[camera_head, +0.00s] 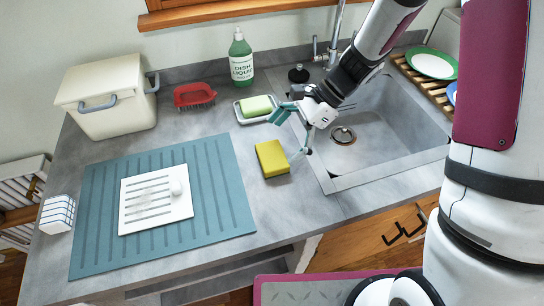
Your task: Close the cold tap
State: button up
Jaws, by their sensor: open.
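A metal tap (334,42) stands at the back edge of the sink (335,187), with its upper part cut off by the frame. A small upright metal handle (315,48) stands on its left side. I cannot tell whether it is the cold one, or whether it is open or closed. A black knob (298,74) sits on the counter just left of the tap's base. My gripper (291,132) is open and empty over the sink's left rim, in front of the tap and apart from it. My arm hides part of the sink's back edge.
A plate rack (421,86) stands right. The counter's front strip beside the sink is clear.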

aim_at(271, 155)
jog(key=shift+d+p+x, duration=0.15)
jog(key=shift+p+x, duration=0.05)
jog(key=shift+x, duration=1.2)
jog(key=shift+d+p+x, duration=0.15)
jog(key=shift+p+x, duration=0.05)
jog(key=shift+x, duration=1.15)
jog(key=shift+s+f, duration=0.15)
jog(key=shift+f, duration=0.05)
jog(key=c, duration=0.8)
jog(key=shift+r, duration=0.15)
jog(key=shift+r, duration=0.55)
notch_tip(271, 155, up, 2)
jog(key=shift+r, duration=0.1)
jog(key=s+d, duration=0.1)
jog(key=s, duration=0.3)
jog(key=s+d+r, duration=0.1)
jog(key=s+d, duration=0.1)
jog(key=s, duration=0.3)
jog(key=s+d, duration=0.1)
jog(key=s, duration=0.3)
jog(key=shift+s+d+r, duration=0.15)
jog(key=shift+s+r, duration=0.1)
jog(key=shift+s+d+p, duration=0.3)
jog(key=shift+s+p, duration=0.5)
jog(key=shift+s, duration=0.1)
